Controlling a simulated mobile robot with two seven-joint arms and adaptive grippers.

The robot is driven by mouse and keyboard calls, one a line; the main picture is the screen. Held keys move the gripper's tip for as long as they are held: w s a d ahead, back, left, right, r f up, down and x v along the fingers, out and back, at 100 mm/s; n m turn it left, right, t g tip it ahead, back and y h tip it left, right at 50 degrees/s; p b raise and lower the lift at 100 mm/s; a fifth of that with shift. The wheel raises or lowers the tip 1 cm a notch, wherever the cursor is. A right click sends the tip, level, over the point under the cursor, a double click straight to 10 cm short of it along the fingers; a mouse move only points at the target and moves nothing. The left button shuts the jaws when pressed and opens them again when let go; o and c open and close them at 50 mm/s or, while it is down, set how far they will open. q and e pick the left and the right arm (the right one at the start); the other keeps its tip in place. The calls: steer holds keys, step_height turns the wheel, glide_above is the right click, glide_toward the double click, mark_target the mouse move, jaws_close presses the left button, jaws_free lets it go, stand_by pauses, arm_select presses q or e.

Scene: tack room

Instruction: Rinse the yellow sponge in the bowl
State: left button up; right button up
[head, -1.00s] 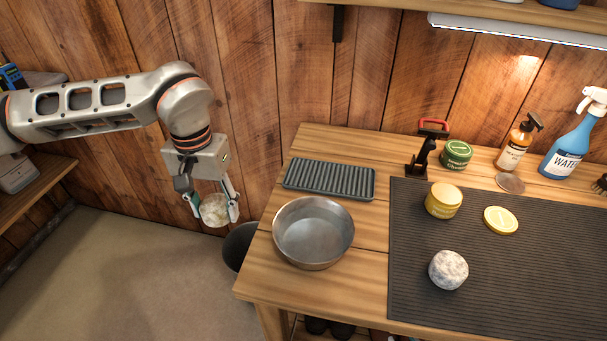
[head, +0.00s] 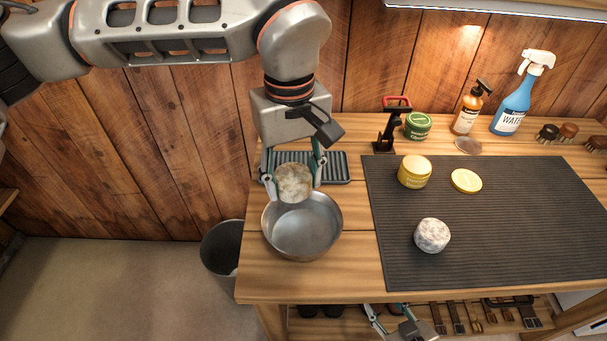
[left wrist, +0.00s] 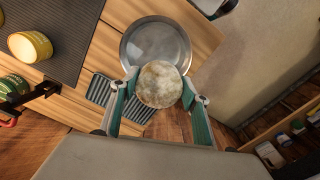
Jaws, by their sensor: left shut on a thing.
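My left gripper (head: 291,181) is shut on the yellow sponge (head: 294,184), a round, pale yellowish piece with brownish stains. It holds the sponge above the back part of the metal bowl (head: 302,245), overlapping its rear rim in the head view. The left wrist view shows the sponge (left wrist: 159,84) between the teal-backed fingers (left wrist: 159,92), with the bowl (left wrist: 156,25) beyond it. The bowl stands at the table's left end; I cannot tell how much water it holds. My right gripper (head: 385,308) shows low at the bottom edge, fingers apart and empty.
A ribbed grey tray (head: 333,168) lies behind the bowl. A dark ribbed mat (head: 500,230) carries a whitish round sponge (head: 432,235), a yellow tin (head: 415,172) and a yellow lid (head: 466,181). Bottles stand at the back. A bucket (head: 222,252) stands left of the table.

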arm_select(q)
steer(key=shift+s+d+r, duration=0.15)
steer(key=shift+s+d, duration=0.05)
steer(key=shift+d, duration=0.25)
steer(key=shift+s+d+r, duration=0.1)
steer(key=shift+s+d, duration=0.1)
steer(key=shift+d, duration=0.2)
steer(key=shift+f+b, duration=2.85)
steer(key=shift+f, duration=2.1)
step_height(320, 180, down, 2)
steer(key=shift+f+b, duration=0.1)
steer(key=shift+b, duration=0.3)
steer(key=shift+f, duration=0.2)
steer(key=shift+a, duration=0.25)
